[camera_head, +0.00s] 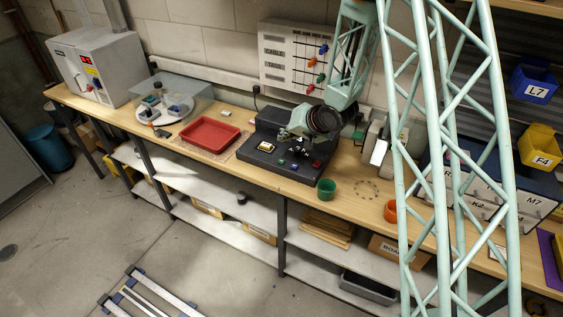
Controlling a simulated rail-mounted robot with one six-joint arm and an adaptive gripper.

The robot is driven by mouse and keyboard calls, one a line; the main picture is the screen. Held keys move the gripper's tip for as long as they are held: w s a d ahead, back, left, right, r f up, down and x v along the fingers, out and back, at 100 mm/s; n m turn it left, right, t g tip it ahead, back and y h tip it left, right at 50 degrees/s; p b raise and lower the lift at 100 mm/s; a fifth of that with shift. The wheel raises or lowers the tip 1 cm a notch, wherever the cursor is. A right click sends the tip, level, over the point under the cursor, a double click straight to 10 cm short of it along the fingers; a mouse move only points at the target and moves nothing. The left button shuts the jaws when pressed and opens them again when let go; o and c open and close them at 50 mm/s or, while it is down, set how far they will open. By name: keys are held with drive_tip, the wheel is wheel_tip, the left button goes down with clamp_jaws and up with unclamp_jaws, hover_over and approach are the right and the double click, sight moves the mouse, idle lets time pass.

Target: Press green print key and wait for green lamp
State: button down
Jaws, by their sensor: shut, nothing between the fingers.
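A black console (252,152) sits on the bench below my gripper, with small coloured keys along its front. One key (282,162) looks greenish, and a red one (316,163) is to its right; they are too small to read. I cannot make out a lit green lamp. My gripper (284,134) is shut and empty, at the end of my arm over the back part of the console. It appears apart from the keys, though I cannot tell its height. My wrist hides part of the console's back right.
A red tray (209,119) lies left of the console. A green cup (326,196) and an orange cup (391,213) stand near the front edge. A white device (379,151) is behind right. My lattice arm covers the right side.

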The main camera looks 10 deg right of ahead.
drive_tip(key=shift+f, duration=0.2)
drive_tip(key=b, duration=0.5)
hover_over(283, 161)
drive_tip(key=shift+f, duration=2.75)
drive_tip(key=shift+f+b, duration=0.8)
drive_tip(key=shift+f, duration=0.6)
drive_tip(key=shift+f+b, duration=0.45)
drive_tip(key=shift+f, duration=0.45)
drive_tip(key=shift+r, duration=0.25)
drive_tip(key=shift+r+p, duration=0.65)
drive_tip(key=shift+p, duration=0.1)
drive_tip(key=shift+r, duration=0.1)
drive_tip(key=shift+r+p, duration=1.95)
drive_tip(key=shift+r, duration=0.45)
